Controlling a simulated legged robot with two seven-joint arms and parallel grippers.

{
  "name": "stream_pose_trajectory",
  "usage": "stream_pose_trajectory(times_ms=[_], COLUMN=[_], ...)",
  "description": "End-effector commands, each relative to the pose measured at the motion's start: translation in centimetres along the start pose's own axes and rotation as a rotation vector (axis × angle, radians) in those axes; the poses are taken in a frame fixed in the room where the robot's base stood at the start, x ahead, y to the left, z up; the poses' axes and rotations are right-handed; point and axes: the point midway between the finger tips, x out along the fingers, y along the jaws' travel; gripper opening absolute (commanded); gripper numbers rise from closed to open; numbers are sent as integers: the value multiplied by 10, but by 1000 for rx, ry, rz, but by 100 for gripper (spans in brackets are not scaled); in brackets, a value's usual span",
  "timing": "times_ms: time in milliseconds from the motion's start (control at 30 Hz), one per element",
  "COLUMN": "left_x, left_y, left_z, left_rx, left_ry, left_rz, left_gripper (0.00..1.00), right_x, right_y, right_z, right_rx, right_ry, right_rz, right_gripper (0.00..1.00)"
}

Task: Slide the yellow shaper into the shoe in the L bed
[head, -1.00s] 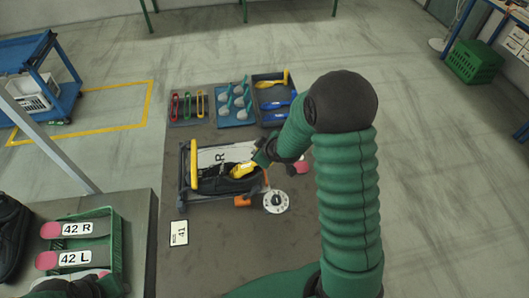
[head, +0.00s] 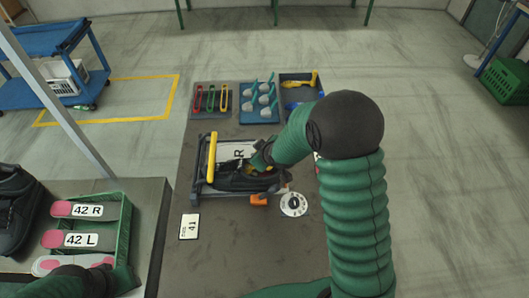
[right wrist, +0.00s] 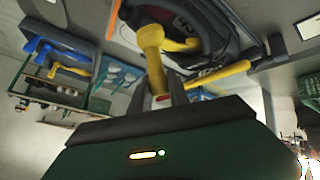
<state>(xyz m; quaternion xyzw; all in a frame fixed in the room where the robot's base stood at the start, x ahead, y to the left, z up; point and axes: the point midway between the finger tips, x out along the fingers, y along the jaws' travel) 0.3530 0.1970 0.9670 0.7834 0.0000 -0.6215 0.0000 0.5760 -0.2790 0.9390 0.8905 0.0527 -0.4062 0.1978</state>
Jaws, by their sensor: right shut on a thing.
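A black shoe (head: 240,181) lies in the near bed of a frame with a yellow bar (head: 212,158); its bed letter is hidden. The far bed has a white plate (head: 238,153) marked R. My right gripper (head: 258,163) is over the heel end of the shoe, shut on the yellow shaper (right wrist: 151,40). In the right wrist view the shaper runs from my fingers (right wrist: 161,97) to the opening of the shoe (right wrist: 222,28); its front end is inside or at the opening, and how deep I cannot tell. My left gripper (head: 100,278) is at the lower left, dark and unclear.
A tray (head: 284,88) at the back holds another yellow shaper and blue ones. Beside it are a blue rack (head: 245,110) and several coloured loops. A white dial (head: 293,204) is right of the frame. A green crate (head: 124,235) with insoles stands at the lower left.

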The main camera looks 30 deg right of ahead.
Motion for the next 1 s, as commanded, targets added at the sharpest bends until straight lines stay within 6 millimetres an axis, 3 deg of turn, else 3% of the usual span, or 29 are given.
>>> stream_pose_trajectory(times_ms=[400,967,1000], left_x=[12,20,20], left_y=[0,0,0], left_z=[3,5,5], left_rx=[0,0,0], left_ry=[0,0,0], left_rz=[0,0,0], left_gripper=[34,34,34], right_x=[25,35,35], right_y=[-6,-12,-12], right_z=[28,33,33], right_rx=[138,197,197], right_ry=[160,239,238], right_rz=[-84,-123,-123], right_gripper=[0,0,24])
